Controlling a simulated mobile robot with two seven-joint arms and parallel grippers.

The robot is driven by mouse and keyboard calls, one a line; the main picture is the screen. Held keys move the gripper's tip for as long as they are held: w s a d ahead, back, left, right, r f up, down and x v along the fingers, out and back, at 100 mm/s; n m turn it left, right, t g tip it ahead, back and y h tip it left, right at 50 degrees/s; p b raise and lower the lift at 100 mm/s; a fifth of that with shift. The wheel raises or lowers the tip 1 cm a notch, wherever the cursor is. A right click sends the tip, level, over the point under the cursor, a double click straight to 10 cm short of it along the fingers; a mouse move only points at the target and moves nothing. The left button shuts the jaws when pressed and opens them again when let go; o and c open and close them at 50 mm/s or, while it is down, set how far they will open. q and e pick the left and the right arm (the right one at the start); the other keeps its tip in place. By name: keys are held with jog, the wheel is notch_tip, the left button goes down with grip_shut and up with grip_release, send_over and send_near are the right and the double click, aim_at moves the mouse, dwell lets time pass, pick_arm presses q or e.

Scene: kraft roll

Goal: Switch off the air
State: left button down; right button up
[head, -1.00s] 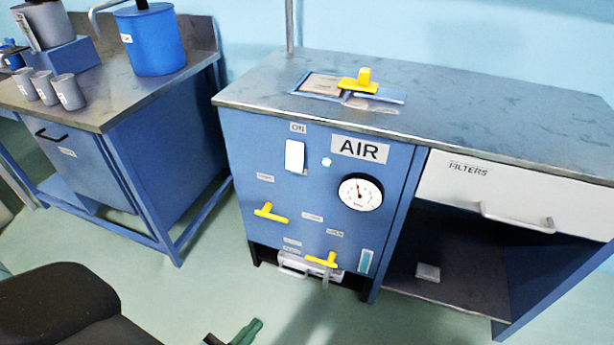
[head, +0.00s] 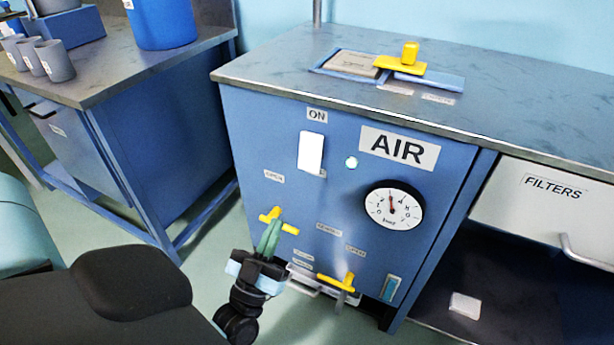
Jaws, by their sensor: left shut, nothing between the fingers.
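The blue AIR cabinet (head: 335,205) stands in front of me. On its front a white rocker switch (head: 311,152) sits under an ON label, beside a small lit pale green lamp (head: 351,162). A round gauge (head: 393,206) is below the AIR sign (head: 399,147). A yellow valve handle (head: 287,228) is at the lower left, near an OPEN label. My left gripper (head: 270,236) is shut and empty, its green fingertips at this handle and covering part of it; I cannot tell if they touch. A second yellow handle (head: 337,283) is lower right. My right gripper is not in view.
On the cabinet top is a yellow-handled slide (head: 400,65) over a framed plate. A white FILTERS drawer (head: 545,205) is right, above an open shelf with a small white block (head: 465,306). A bench with grey cups (head: 54,60) and a blue drum (head: 162,22) is left.

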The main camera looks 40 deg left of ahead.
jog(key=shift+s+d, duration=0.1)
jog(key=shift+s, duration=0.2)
pick_arm(q)
send_near(308, 160)
notch_tip(308, 160, up, 4)
jog(key=w, duration=0.2)
jog(key=w+a, duration=0.1)
jog(key=shift+w+f, duration=0.3)
jog(key=shift+w, duration=0.1)
jog(key=shift+w+a+b, duration=0.1)
jog(key=shift+w+b, duration=0.25)
jog(key=shift+w, duration=0.1)
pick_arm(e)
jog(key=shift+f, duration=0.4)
pick_arm(q)
jog(key=shift+f, duration=0.1)
